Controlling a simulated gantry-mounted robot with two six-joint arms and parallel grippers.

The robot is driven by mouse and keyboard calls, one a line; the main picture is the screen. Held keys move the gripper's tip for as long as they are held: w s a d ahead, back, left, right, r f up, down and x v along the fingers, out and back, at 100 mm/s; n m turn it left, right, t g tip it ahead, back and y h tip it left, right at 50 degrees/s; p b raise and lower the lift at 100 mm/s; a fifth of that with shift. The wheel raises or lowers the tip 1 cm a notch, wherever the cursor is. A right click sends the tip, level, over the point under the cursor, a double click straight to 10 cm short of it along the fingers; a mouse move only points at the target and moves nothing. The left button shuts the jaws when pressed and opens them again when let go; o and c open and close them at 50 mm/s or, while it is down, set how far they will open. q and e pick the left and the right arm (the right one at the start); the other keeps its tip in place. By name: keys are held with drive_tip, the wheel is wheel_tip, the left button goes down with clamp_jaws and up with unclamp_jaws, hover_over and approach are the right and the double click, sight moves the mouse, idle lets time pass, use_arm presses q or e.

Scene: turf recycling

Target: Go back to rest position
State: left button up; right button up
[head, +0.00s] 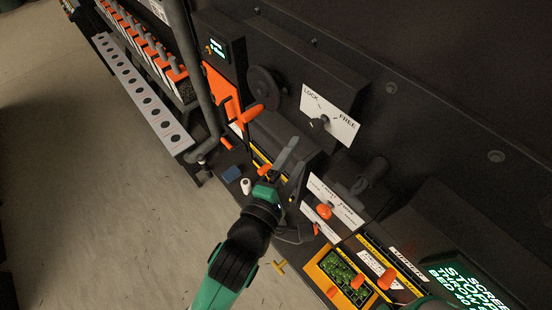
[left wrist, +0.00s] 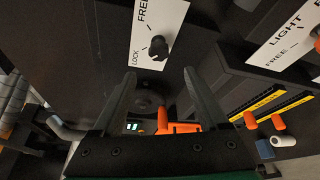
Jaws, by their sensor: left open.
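My left gripper (head: 292,165) is open and empty, in front of the dark machine panel. In the left wrist view its two grey fingers (left wrist: 164,88) stand apart with nothing held between them. In the head view it is below the LOCK/FREE plate (head: 342,122) and its black knob (head: 318,124). The knob also shows in the left wrist view (left wrist: 158,48), beyond the fingertips. My right gripper does not show.
An orange lever (head: 228,98) and a handwheel (head: 265,88) are on the panel. An orange knob (head: 324,211) sits close right of my left arm. A yellow-rimmed tray (head: 318,272) holds green bits. A lit screen (head: 465,288) is lower right. Open floor (head: 90,220) lies left.

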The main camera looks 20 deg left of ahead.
use_arm(q)
drive_tip(key=shift+w, duration=0.1)
idle(0.3)
drive_tip(key=w+a+r+t+y, duration=0.1)
drive_tip(key=a+r+t, duration=0.15)
drive_tip(key=r, duration=0.45)
drive_tip(key=a+r+n+t+y, duration=0.1)
drive_tip(key=a+r, duration=0.3)
drive_tip(key=r, duration=0.3)
drive_tip(key=w+a+r+t+y, duration=0.15)
drive_tip(key=a+r, duration=0.25)
drive_tip(key=r, duration=0.4)
drive_tip(key=s+a+r+m+t+h, duration=0.1)
drive_tip(key=s+r+m+t, duration=0.2)
drive_tip(key=s+r+m, duration=0.3)
drive_tip(key=s+a+r+m+t+h, duration=0.1)
drive_tip(key=s+r+m+t, duration=0.2)
drive_tip(key=s+r+m, duration=0.3)
drive_tip(key=shift+a+r+m, duration=0.25)
drive_tip(key=shift+r+m, duration=2.35)
drive_tip(key=shift+m, duration=2.1)
